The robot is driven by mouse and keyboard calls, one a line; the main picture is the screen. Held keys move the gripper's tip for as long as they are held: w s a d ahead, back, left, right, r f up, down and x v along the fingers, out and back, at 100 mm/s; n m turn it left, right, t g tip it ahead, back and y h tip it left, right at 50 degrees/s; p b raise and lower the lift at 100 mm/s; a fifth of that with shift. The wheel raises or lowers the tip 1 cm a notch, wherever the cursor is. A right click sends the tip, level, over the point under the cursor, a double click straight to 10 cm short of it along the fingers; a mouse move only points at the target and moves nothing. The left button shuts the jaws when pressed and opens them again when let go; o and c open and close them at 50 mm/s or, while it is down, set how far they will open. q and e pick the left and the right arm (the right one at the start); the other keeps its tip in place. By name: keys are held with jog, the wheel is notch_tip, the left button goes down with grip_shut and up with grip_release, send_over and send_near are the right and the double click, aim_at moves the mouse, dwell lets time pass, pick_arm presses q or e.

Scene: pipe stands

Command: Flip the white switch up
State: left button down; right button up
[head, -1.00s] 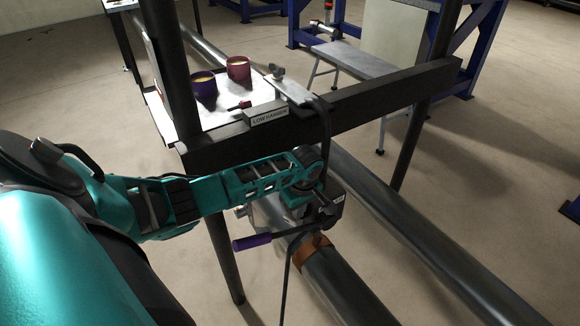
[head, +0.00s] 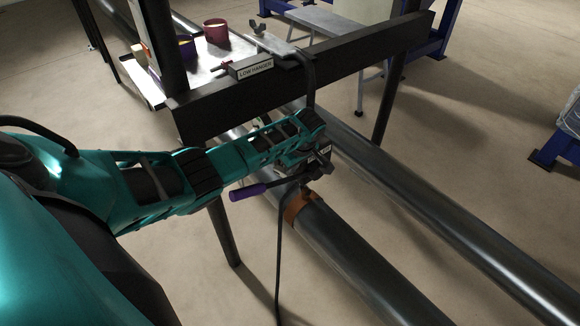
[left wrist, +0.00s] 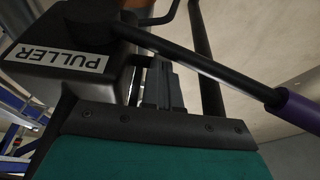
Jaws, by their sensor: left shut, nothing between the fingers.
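I cannot make out a white switch in either view. A dark box labelled PULLER (left wrist: 72,58) fills the upper left of the left wrist view. A dark lever with a purple grip (left wrist: 297,114) crosses in front of it; the purple grip (head: 248,190) also shows in the head view, left of the pipe. My left gripper (left wrist: 162,85) is shut and empty, with its fingers close beside the box and the lever; I cannot tell whether they touch. In the head view my teal left arm (head: 285,142) hides most of the box and the fingers. My right gripper is not in view.
A large pipe (head: 350,255) with an orange band (head: 300,203) runs under the box, and a second pipe (head: 430,215) lies to its right. A dark beam with a LOW HANGER sign (head: 255,70) crosses above. A cable (head: 279,260) hangs down. A tray behind holds a red cup (head: 216,31).

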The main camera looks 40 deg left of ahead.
pick_arm(q)
jog(key=shift+a, duration=0.1)
jog(key=shift+a+r, duration=0.1)
jog(key=shift+a, duration=0.2)
jog(key=shift+w+a+r, duration=0.1)
jog(key=shift+a+r, duration=0.05)
jog(key=shift+a, duration=0.35)
jog(key=shift+a+r, duration=0.15)
jog(key=r+p, duration=0.1)
jog(key=a+r+p, duration=0.1)
jog(key=r+p, duration=0.2)
jog(key=shift+w+a+r+p, duration=0.2)
jog(key=shift+w+a+p, duration=0.05)
jog(key=shift+w+p, duration=0.1)
notch_tip(320, 180, up, 9)
jog(key=shift+d, duration=0.3)
jog(key=shift+f, duration=0.15)
